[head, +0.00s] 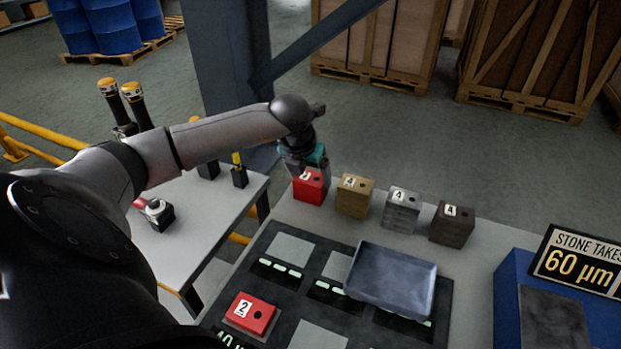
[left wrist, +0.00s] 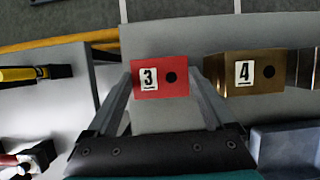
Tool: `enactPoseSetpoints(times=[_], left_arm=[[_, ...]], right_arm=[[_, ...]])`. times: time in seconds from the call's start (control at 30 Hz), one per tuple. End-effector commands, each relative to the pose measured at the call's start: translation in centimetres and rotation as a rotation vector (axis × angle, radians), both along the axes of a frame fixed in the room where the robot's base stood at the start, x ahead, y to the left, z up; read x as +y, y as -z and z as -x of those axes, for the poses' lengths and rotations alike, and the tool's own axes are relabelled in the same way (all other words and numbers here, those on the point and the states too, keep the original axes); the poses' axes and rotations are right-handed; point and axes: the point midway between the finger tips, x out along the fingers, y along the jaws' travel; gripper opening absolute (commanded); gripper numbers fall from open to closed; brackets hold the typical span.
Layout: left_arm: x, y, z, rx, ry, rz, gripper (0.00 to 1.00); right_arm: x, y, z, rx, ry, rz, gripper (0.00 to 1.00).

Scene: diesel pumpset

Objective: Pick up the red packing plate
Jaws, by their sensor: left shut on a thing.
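A red block (head: 310,186) with a white label stands at the left end of a row at the back of the grey table. In the left wrist view this red block (left wrist: 174,88) shows the number 3 and a dark round hole. My left gripper (head: 304,166) reaches down over it from above, its fingers on either side, shut on it. The block appears still in line with the row. A second red piece (head: 262,321), numbered 2, lies in a dark tray cell at the front. My right gripper is in neither view.
Beside the held block stand a brass-coloured block (head: 355,198), a light grey block (head: 402,211) and a dark block (head: 452,224). A grey shallow tray (head: 391,279) lies over the dark panel. A side table (head: 195,225) carries a red-topped switch. A steel post stands behind my arm.

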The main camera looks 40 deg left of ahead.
Motion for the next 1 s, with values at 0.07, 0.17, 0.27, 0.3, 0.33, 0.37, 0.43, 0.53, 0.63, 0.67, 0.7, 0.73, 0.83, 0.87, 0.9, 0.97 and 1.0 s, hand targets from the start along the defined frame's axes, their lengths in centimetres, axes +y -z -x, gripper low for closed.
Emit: enactPoseSetpoints(times=[0.07,0.17,0.27,0.3,0.33,0.37,0.43,0.53,0.63,0.67,0.7,0.73,0.83,0.87,0.9,0.97,1.0], left_arm=[[0.1,-0.2,-0.1,-0.005,-0.001,-0.001,0.00],[0.0,-0.6,-0.1,-0.006,0.000,-0.001,0.00],[0.0,-1.4,-0.2,-0.007,0.000,0.000,0.00],[0.1,-1.9,-0.2,-0.007,-0.001,-0.001,0.00],[0.1,-2.3,-0.2,-0.008,-0.001,-0.001,0.00],[0.1,-2.8,-0.2,-0.009,-0.001,-0.001,0.00],[0.1,-4.2,-0.2,-0.010,-0.001,-0.002,0.00],[0.1,-6.7,-0.2,-0.012,0.000,-0.003,0.00],[0.1,-9.7,-0.2,-0.013,0.000,-0.002,0.00],[0.1,-10.7,-0.3,-0.013,-0.001,-0.001,0.00],[0.1,-11.8,-0.2,-0.013,-0.001,-0.001,0.00],[0.0,-12.7,-0.2,-0.013,-0.001,-0.001,0.00],[0.0,-15.3,-0.2,-0.012,0.000,-0.001,0.00],[0.0,-15.9,-0.2,-0.010,0.000,0.000,0.00],[0.0,-16.7,-0.2,-0.010,0.000,0.000,0.00],[0.0,-17.7,-0.2,-0.010,0.000,0.000,0.00],[0.0,-18.3,-0.1,-0.008,0.000,0.000,0.00]], right_arm=[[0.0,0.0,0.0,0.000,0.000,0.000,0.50],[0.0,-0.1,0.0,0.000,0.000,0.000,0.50],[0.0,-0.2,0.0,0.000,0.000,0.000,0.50],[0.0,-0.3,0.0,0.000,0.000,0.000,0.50],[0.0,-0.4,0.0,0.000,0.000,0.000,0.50],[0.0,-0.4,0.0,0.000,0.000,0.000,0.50],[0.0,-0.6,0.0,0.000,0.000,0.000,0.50],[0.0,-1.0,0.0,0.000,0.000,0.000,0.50],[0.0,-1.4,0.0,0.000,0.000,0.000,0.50],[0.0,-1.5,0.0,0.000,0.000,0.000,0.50],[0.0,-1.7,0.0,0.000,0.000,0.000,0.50],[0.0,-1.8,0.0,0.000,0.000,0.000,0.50],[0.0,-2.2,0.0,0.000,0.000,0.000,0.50],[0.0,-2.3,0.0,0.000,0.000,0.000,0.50],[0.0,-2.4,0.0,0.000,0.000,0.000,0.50],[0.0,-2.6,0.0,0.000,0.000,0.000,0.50],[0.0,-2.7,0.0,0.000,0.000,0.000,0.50]])
